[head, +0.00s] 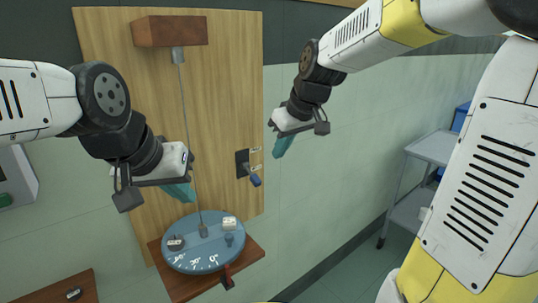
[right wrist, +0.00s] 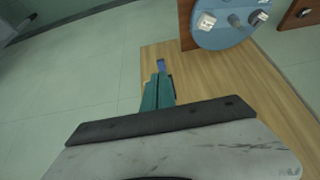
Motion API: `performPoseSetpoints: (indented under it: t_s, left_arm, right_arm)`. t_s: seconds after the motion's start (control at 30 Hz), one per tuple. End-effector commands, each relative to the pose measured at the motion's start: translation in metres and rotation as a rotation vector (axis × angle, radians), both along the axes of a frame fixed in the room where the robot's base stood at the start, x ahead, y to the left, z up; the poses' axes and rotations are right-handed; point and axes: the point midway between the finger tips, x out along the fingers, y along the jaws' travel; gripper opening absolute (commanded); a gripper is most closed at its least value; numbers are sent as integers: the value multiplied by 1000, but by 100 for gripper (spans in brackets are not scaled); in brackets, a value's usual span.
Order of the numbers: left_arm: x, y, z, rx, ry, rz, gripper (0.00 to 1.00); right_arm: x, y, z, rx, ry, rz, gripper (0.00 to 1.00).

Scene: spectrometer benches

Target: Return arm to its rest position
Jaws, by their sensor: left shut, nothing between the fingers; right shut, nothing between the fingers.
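My left gripper (head: 182,193) hangs in front of the wooden board, left of the wire in the head view, with teal fingers shut and empty. My right gripper (head: 281,148) is raised to the right of the board in the head view, its teal fingers shut with nothing between them. Its closed fingers also show in the right wrist view (right wrist: 158,92), pointing toward the board's edge. Both grippers appear apart from the things around them.
A wooden board (head: 120,60) carries a wire (head: 187,120), a blue dial disc (head: 190,258) on a shelf and a blue-handled switch (head: 255,180). A grey cart (head: 432,148) with blue bins stands at right. Floor shows between board and cart.

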Motion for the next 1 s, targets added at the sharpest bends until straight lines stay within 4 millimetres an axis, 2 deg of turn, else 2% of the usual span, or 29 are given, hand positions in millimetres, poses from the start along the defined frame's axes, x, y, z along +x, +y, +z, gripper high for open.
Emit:
performPoseSetpoints:
  t_s: [0.2, 0.53, 0.63, 0.73, 0.83, 1.0]
  left_arm:
    - [0, 0, 0, 0, 0, 0, 0]
    - [0, 0, 0, 0, 0, 0, 0]
    - [0, 0, 0, 0, 0, 0, 0]
    - [0, 0, 0, 0, 0, 0, 0]
    - [0, 0, 0, 0, 0, 0, 0]
    - [0, 0, 0, 0, 0, 0, 0]
  right_arm:
    - [-10, -8, 9, 0, 0, -1, 0]
    - [-12, -9, 9, 1, 1, -3, 0]
    - [-22, -14, 12, 1, -2, -32, 0]
    - [-47, -30, 18, 8, -7, -108, 0]
    - [-84, -49, 20, 32, -9, -220, 0]
    - [-142, -77, 13, 100, -9, -401, 0]
